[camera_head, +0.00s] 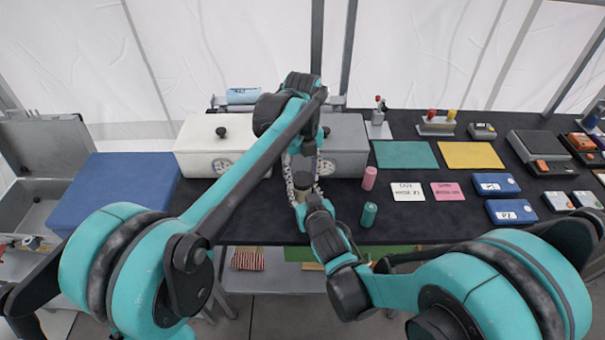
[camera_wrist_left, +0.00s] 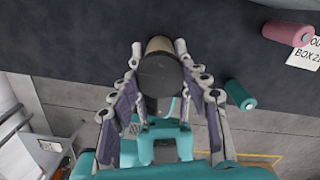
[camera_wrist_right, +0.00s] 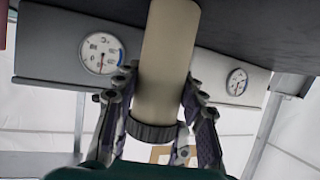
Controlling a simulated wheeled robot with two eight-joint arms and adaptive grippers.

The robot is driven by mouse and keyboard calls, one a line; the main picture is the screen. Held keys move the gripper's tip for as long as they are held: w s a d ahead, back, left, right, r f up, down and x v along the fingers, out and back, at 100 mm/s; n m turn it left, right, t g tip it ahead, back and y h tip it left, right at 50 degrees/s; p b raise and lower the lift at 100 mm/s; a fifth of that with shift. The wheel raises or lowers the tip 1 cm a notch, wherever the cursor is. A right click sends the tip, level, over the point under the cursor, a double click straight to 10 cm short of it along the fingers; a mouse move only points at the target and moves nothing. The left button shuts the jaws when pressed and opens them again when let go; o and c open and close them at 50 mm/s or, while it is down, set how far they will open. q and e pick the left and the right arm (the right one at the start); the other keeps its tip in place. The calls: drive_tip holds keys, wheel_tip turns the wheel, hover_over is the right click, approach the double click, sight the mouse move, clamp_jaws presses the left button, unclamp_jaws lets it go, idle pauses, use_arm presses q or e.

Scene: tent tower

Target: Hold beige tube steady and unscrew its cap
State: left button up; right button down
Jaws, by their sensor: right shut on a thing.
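The beige tube (camera_wrist_right: 165,65) stands between my two grippers, with a dark ribbed end (camera_wrist_right: 155,135) near the right palm in the right wrist view. My right gripper (camera_wrist_right: 158,90) is shut on the tube, one finger on each side. In the left wrist view a dark round cap (camera_wrist_left: 160,76) faces the camera, with a beige rim behind it. My left gripper (camera_wrist_left: 159,46) has its fingers on both sides of this end and looks open, with narrow gaps. In the head view the tube's dark end (camera_head: 303,176) shows between the left fingers (camera_head: 303,168); the arms hide much of it.
A pink tube (camera_head: 369,178) and a teal tube (camera_head: 369,214) stand on the dark table, right of the grippers. Two boxes with gauges (camera_head: 207,148) stand behind the arms. A blue box (camera_head: 112,190) is at left.

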use_arm(q)
drive_tip(key=n, duration=0.4)
drive_tip(key=shift+n, duration=0.4)
drive_tip(key=n, duration=2.1)
drive_tip(key=shift+r, duration=0.1)
drive_tip(key=n, duration=2.8)
